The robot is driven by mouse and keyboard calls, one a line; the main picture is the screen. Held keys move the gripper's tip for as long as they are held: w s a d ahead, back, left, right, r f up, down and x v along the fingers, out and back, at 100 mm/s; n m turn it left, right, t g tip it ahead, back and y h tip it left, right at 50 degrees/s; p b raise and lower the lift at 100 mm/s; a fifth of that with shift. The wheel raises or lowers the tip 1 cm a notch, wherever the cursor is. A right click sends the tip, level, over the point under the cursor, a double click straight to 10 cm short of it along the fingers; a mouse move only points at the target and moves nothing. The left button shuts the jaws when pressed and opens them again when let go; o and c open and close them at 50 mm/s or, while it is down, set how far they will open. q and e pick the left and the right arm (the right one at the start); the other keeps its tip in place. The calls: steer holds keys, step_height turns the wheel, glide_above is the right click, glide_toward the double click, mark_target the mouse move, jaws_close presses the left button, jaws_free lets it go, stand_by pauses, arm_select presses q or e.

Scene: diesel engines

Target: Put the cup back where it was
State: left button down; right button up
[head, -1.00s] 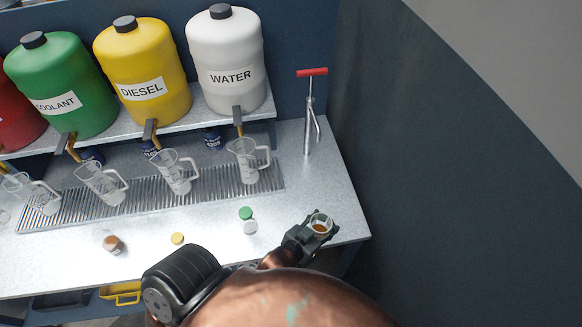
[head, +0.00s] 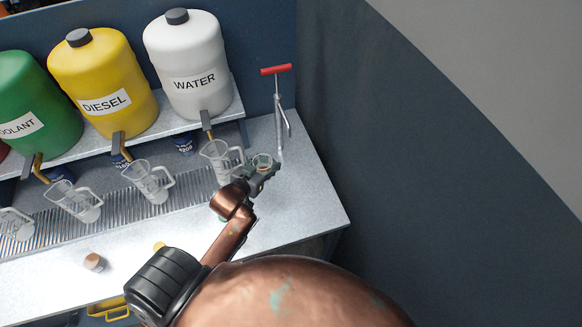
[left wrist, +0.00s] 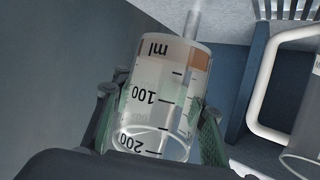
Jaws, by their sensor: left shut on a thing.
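The cup (head: 263,160) is a small clear measuring cup. My left gripper (head: 261,172) is shut on it, over the right part of the workbench near the hand pump. In the left wrist view the cup (left wrist: 160,100) sits between both fingers. It shows black ml marks, upside down in the picture, and an orange-brown band near its upper end there. I cannot tell how far its base is from the bench. My right gripper is not in view.
A hand pump with a red handle (head: 276,69) stands just behind the cup. Clear jugs, including the nearest one (head: 218,160), stand on the drip grate left of it. A brown-capped bottle (head: 94,262) stands at the front left. The bench's right end (head: 310,205) is clear.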

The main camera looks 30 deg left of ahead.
arm_select(q)
steer(key=d+x, duration=0.2)
steer(key=x, duration=0.6)
glide_above(294, 165)
steer(key=f, duration=0.6)
steer(key=shift+s+a+b, duration=0.2)
steer(key=shift+s+b, duration=0.05)
steer(key=shift+b, duration=0.15)
steer(key=shift+w+d+f, duration=0.1)
steer(key=shift+w+f, duration=0.25)
steer(key=shift+f, duration=1.5)
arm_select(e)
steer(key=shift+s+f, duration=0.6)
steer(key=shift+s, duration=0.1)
arm_select(q)
steer(key=shift+f, duration=0.1)
steer(key=c, duration=1.2)
jaws_free()
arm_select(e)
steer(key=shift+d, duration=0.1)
